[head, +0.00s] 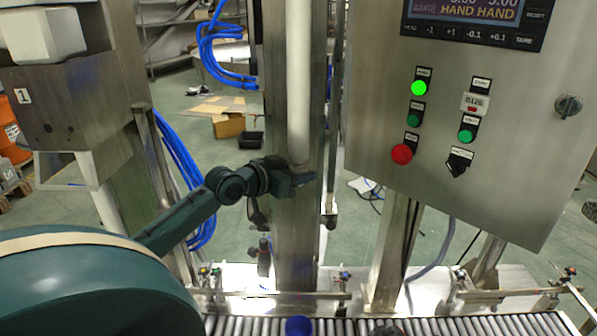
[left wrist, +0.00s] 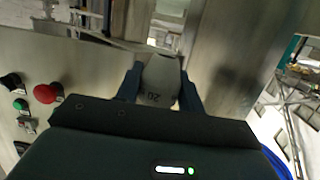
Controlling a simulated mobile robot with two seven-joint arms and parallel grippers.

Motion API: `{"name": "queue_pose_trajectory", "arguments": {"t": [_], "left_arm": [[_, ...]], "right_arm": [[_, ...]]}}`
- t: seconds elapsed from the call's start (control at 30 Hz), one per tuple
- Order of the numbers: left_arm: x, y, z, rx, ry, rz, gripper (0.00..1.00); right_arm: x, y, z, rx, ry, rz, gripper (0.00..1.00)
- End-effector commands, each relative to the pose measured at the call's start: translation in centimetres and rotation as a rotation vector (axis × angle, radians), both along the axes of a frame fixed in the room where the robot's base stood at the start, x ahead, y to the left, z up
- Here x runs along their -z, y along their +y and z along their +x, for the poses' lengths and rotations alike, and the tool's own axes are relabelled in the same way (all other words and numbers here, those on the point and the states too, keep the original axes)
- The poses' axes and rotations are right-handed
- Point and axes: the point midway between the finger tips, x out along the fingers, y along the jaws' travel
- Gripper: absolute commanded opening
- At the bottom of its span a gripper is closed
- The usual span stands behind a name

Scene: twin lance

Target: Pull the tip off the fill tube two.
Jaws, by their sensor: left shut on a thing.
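Fill tube two (head: 299,80) is a white vertical pipe in front of the steel column in the head view. My left gripper (head: 300,178) is at its lower end. In the left wrist view the blue fingers (left wrist: 160,92) are shut on the tip (left wrist: 160,73), a pale grey tapered piece with dark marks like "20". The tip's lower end shows little in the head view, so I cannot tell whether it is still joined to the tube.
A steel control panel (head: 470,130) with lit green lamp and red button hangs at right. Another white tube (head: 100,195) is at left, below a box marked 1. A roller conveyor (head: 350,325) runs along the bottom, with a blue object (head: 298,326) on it.

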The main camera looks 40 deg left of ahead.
Motion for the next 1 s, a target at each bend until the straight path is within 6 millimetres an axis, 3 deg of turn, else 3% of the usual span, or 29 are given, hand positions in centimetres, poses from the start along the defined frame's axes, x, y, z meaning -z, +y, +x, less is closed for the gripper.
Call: {"name": "queue_pose_trajectory", "arguments": {"t": [0.57,1.0], "left_arm": [[2.4,0.0,0.0,0.000,0.000,0.000,0.07],[2.5,0.0,0.0,0.000,-0.001,0.000,0.07]], "right_arm": [[1.1,-0.1,-0.1,-0.005,0.001,-0.007,0.36],[1.1,-0.2,-0.1,-0.008,0.001,-0.010,0.36]]}}
